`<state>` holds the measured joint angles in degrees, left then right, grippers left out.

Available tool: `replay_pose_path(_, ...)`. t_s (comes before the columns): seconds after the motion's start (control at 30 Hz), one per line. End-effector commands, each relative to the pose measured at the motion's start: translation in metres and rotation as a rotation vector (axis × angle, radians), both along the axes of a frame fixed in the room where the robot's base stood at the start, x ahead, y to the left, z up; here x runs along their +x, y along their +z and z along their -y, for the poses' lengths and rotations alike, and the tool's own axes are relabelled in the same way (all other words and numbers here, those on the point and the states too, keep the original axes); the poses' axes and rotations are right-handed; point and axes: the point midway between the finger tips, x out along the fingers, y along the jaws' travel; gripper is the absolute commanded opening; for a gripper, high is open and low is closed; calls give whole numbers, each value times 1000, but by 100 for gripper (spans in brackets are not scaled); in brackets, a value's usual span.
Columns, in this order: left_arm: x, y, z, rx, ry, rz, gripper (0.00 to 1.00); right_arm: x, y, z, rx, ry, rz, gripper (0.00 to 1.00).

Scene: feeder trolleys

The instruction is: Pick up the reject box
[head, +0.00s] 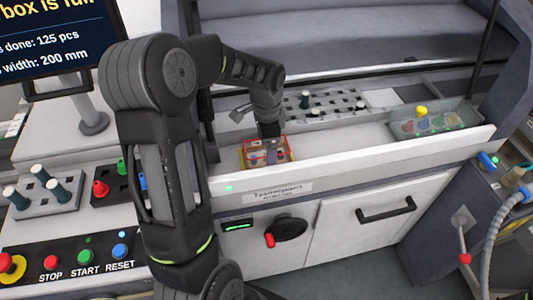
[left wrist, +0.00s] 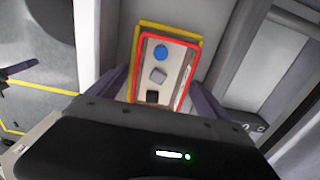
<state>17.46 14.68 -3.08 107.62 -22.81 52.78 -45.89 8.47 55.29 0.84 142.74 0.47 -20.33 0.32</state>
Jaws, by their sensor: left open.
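The reject box is a small open box with a red rim (head: 288,150), standing on the machine's white ledge inside a yellow outline. In the left wrist view the red rim (left wrist: 188,75) shows, with a blue round piece, a grey piece and a black piece inside. My left gripper (head: 269,131) reaches down over the box from above. In the left wrist view the two fingers of my left gripper (left wrist: 160,95) are open, one on each side of the box. I cannot tell whether they touch it. The box's near end is hidden by the gripper body. My right gripper is not in view.
A clear tray with coloured pieces and a yellow knob (head: 421,110) stands at the right of the ledge. A slotted plate with pegs (head: 325,104) lies behind. A control panel (head: 75,255) and a screen (head: 60,40) are at left. The ledge between box and tray is clear.

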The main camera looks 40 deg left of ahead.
Motion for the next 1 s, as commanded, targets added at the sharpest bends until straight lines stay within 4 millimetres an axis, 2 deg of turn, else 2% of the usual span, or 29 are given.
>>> replay_pose_path(0.23, 0, 0, 0, 0, 0, 0, 88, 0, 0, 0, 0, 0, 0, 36)
replay_pose_path(1.0, 0, 0, 0, 0, 0, 0, 25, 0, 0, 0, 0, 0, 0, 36)
